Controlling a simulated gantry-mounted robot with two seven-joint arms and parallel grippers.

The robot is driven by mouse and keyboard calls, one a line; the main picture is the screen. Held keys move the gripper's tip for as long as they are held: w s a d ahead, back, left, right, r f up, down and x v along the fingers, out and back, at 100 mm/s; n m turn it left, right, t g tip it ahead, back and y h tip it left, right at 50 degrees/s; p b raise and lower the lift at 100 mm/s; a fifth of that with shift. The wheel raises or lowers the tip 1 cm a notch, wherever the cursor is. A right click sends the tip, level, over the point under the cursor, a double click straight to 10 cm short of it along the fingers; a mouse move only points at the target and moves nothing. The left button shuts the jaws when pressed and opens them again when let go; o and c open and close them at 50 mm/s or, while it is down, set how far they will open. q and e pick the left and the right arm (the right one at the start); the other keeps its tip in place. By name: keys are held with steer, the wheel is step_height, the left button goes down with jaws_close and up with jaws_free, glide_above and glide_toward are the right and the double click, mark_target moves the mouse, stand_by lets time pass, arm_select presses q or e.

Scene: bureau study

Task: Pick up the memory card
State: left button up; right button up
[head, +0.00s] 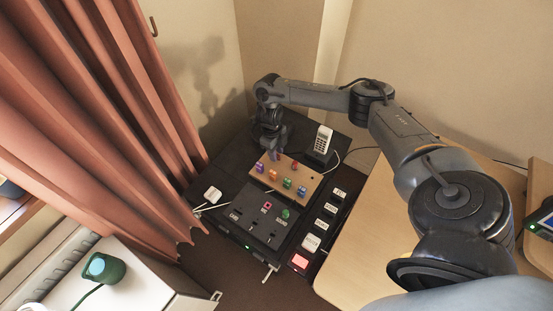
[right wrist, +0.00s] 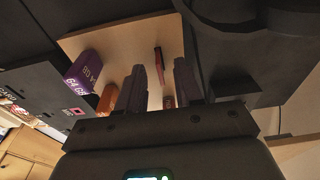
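Several small coloured cards stand on a tan board in the head view: a purple one (head: 260,168), an orange one (head: 272,175), a red one (head: 295,165), a blue one (head: 287,183) and a green one (head: 302,191). Which is the task's memory card, I cannot tell. My right gripper (head: 274,156) points down over the board's far left part. In the right wrist view its two fingers (right wrist: 160,85) are apart, with nothing visibly held. There, the purple card (right wrist: 82,72) reads "64 GB", the orange card (right wrist: 106,99) is beside the left finger, and the red card (right wrist: 159,65) shows edge-on between the fingers.
The tan board (head: 315,178) lies on a dark desk (head: 190,187). A dark slotted panel (head: 250,222) lies in front. A row of labelled blocks (head: 325,224) is at right. A pink curtain (head: 110,110) hangs at left.

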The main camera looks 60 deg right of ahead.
steer(key=shift+f, duration=0.45)
steer(key=shift+c, duration=0.4)
jaws_close()
